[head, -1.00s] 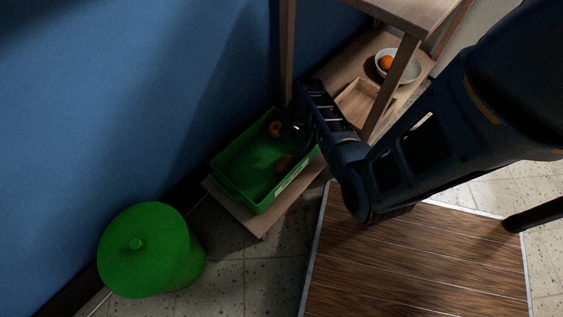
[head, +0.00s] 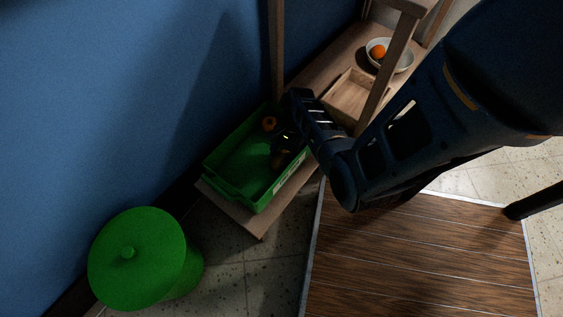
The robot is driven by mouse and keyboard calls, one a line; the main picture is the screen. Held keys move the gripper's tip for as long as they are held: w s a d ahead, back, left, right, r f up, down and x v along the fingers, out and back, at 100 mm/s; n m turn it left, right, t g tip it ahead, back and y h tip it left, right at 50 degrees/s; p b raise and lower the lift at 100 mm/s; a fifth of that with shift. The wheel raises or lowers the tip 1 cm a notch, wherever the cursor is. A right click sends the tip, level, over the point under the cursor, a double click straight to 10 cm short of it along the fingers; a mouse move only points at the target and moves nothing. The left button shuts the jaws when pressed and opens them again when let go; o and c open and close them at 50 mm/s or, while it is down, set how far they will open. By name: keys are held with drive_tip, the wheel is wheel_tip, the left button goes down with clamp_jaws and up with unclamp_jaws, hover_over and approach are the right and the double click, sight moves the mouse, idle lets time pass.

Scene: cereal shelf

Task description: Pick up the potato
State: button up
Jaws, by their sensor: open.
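A brownish, potato-like item (head: 279,160) lies in the green crate (head: 232,194), against its right side. It is small and dark in the head view, and my gripper partly covers it. My gripper (head: 281,149) is open and reaches down into the crate, right at this item. I cannot tell whether the fingers touch it or stand around it. The fingertips are dark and hard to make out.
A round orange-brown item (head: 269,123) lies at the crate's far end. The crate stands on a low wooden shelf (head: 247,222) with upright posts nearby. A wooden tray (head: 345,97) and a bowl (head: 402,60) with an orange (head: 378,52) stand beyond. A green lidded bin (head: 137,259) stands left.

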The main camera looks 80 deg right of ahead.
drive_tip(key=shift+w+a+f, duration=0.1)
drive_tip(key=shift+a+f, duration=0.1)
drive_tip(key=shift+f, duration=0.3)
drive_tip(key=shift+c, duration=0.3)
drive_tip(key=shift+r, duration=0.1)
drive_tip(key=c, duration=0.7)
drive_tip(key=shift+r, duration=0.1)
